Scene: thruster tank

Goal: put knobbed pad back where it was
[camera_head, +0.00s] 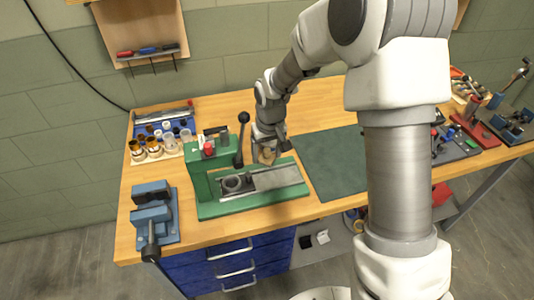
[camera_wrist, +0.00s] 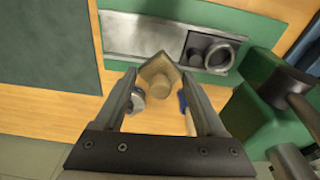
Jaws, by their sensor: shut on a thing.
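The knobbed pad (camera_wrist: 158,72) is a tan, angular plate with a round knob, between my gripper's fingertips in the wrist view. My gripper (camera_wrist: 158,84) is shut on it. In the head view my gripper (camera_head: 268,142) is over the back edge of the green machine's base, and the pad (camera_head: 267,157) shows tan below it. The green machine (camera_head: 202,178) has a long grey plate (camera_head: 275,179) on its base. At one end of that plate is a dark recess with a ring (camera_wrist: 220,55) and a small dark knob (camera_wrist: 197,52). I cannot tell whether the pad touches anything below.
A black-knobbed lever (camera_head: 241,140) stands upright beside my gripper. A blue vise (camera_head: 152,215) is at the front left. A green mat (camera_head: 338,160) lies bare to the right.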

